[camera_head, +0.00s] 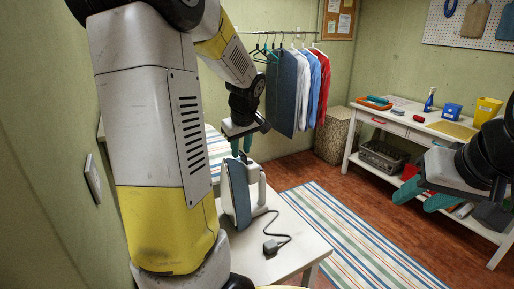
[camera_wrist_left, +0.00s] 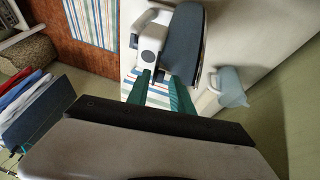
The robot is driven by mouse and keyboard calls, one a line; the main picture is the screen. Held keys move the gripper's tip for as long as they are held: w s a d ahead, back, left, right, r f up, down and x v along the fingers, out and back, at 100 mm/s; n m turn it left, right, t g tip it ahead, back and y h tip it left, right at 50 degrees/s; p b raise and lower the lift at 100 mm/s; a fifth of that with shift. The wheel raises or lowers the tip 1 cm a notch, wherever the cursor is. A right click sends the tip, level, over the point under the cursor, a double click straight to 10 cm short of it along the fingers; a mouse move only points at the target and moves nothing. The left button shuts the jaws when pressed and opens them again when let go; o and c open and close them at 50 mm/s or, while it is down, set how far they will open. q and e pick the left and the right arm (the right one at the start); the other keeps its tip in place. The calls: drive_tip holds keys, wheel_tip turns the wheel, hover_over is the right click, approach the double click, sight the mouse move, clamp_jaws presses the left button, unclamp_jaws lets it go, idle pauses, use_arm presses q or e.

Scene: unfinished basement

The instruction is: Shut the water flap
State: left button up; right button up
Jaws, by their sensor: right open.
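The iron (camera_head: 238,190) stands upright on its heel on the white table, with its grey-blue soleplate to the left and its white body to the right. It also shows in the left wrist view (camera_wrist_left: 183,45). A small dark piece sticks up at its top, just below my left gripper; I cannot tell whether it is the water flap or how the flap stands. My right gripper (camera_head: 424,197) is open and empty, far from the iron.
The iron's cord and plug (camera_head: 275,243) lie on the white table (camera_head: 290,225). A pale blue jug (camera_wrist_left: 231,87) stands near the iron, hidden in the head view. Clothes (camera_head: 300,90) hang behind. A workbench (camera_head: 400,125) is at right; a striped rug (camera_head: 350,235) covers the floor.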

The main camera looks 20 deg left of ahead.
sight(243, 157)
use_arm(q)
clamp_jaws()
drive_tip(key=shift+w+d, duration=0.15)
idle(0.4)
drive_tip(key=w+d+g+y, duration=0.1)
drive_tip(key=g+y, duration=0.1)
drive_tip(key=shift+w+d+m+g, duration=0.1)
drive_tip(key=shift+w+m+g, duration=0.1)
drive_tip(key=shift+m+g, duration=0.15)
drive_tip(key=shift+w+d+f+m+g+y, duration=0.1)
drive_tip(key=shift+w+d+m+g+y, duration=0.1)
drive_tip(key=shift+w+d+g+y, duration=0.3)
drive_tip(key=shift+w+d+m+g+y, duration=0.1)
drive_tip(key=shift+w+m+g+y, duration=0.1)
drive_tip(key=shift+g+y, duration=0.5)
drive_tip(key=shift+o, duration=1.3)
unclamp_jaws()
